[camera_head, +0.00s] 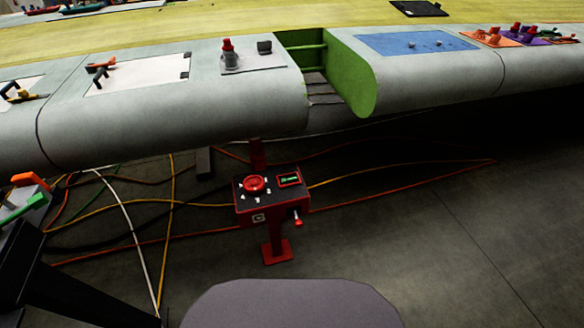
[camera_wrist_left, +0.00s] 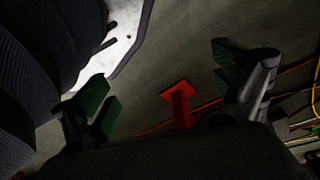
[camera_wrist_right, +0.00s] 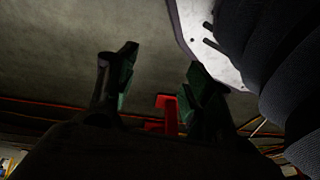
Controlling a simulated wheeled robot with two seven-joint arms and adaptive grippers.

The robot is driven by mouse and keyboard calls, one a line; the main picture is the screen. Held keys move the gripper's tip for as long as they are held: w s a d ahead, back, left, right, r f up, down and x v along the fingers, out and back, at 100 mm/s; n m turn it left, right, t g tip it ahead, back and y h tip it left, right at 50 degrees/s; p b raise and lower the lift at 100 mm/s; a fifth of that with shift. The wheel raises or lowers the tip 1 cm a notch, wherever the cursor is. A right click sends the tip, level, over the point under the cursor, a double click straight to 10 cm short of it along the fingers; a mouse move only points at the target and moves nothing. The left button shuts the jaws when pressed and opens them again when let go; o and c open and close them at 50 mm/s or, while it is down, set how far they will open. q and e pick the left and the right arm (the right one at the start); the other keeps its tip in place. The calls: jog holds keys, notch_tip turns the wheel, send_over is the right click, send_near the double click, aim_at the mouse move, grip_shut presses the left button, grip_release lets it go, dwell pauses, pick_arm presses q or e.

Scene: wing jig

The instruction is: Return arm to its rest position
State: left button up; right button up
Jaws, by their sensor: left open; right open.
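My left gripper (camera_wrist_left: 172,88) shows in the left wrist view with its dark green finger pads spread wide and nothing between them. My right gripper (camera_wrist_right: 160,82) shows in the right wrist view, also open and empty. Neither gripper nor arm can be made out in the head view. Both hang over the dark floor, clear of the wing. Beyond the fingers, the red foot and post of a stand (camera_wrist_left: 178,95) show in the left wrist view. Red stand parts (camera_wrist_right: 168,105) also show between the fingers in the right wrist view.
The grey wing edge (camera_head: 140,110) spans the head view, with a green-walled opening (camera_head: 350,75). A red control box (camera_head: 270,195) with a round red button stands below it. Cables (camera_head: 400,190) cross the floor. Orange- and green-handled tools (camera_head: 28,198) sit at far left.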

pick_arm(q)
jog(key=s+a+r+p, duration=0.2)
jog(key=s+a+p, duration=0.1)
jog(key=s+p, duration=0.5)
jog(key=s+a+r+g+y+p, duration=0.1)
jog(key=s+a+r+p, duration=0.1)
jog(key=s+p, duration=0.6)
jog(key=shift+a+r+g, duration=0.3)
jog(key=shift+a+r, duration=0.1)
jog(key=shift+a, duration=0.15)
pick_arm(e)
jog(key=s+d+r, duration=0.2)
jog(key=s+d, duration=0.1)
jog(key=s, duration=0.5)
jog(key=s+d+r+g+h, duration=0.1)
jog(key=s+d+r, duration=0.2)
jog(key=s, duration=0.5)
jog(key=shift+g, duration=0.3)
jog(key=shift+d, duration=0.1)
dwell(1.1)
